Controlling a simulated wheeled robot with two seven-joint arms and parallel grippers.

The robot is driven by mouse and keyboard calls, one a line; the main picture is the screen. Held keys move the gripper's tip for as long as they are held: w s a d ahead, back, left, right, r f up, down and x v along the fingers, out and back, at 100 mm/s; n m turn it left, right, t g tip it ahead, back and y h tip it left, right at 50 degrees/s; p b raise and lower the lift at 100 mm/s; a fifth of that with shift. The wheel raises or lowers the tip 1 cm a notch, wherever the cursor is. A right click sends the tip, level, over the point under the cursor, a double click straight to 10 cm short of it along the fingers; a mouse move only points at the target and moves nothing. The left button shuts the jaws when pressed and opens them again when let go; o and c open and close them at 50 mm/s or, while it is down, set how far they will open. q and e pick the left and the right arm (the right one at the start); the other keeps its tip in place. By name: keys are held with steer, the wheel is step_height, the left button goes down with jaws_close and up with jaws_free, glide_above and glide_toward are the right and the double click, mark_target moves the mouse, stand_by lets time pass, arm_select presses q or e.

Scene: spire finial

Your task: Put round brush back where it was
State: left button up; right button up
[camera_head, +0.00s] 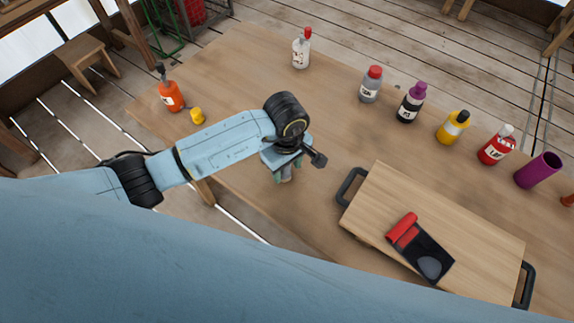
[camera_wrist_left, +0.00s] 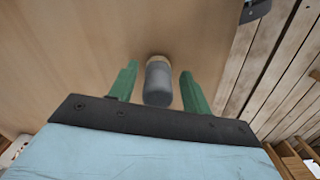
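My left gripper (camera_head: 284,170) points down over the left part of the table. In the left wrist view its green fingers (camera_wrist_left: 158,88) are apart, with a grey cylinder (camera_wrist_left: 158,82) with a tan end between them. A gap shows on each side of it. The same grey piece shows partly below the gripper in the head view (camera_head: 287,174). It may be the round brush, but I cannot tell for sure. My right gripper is not in view.
A wooden tray (camera_head: 465,223) with black handles carries a red-and-black flat tool (camera_head: 420,247). Several bottles line the far side, including a grey one (camera_head: 371,85) and a red one (camera_head: 496,146). An orange bottle (camera_head: 171,95) and small yellow piece (camera_head: 197,116) stand left. The table (camera_head: 240,60) is clear between.

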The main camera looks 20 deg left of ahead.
arm_select(q)
steer(key=shift+r, duration=0.1)
steer(key=shift+r, duration=0.35)
step_height(320, 180, up, 11)
steer(key=shift+r, duration=0.2)
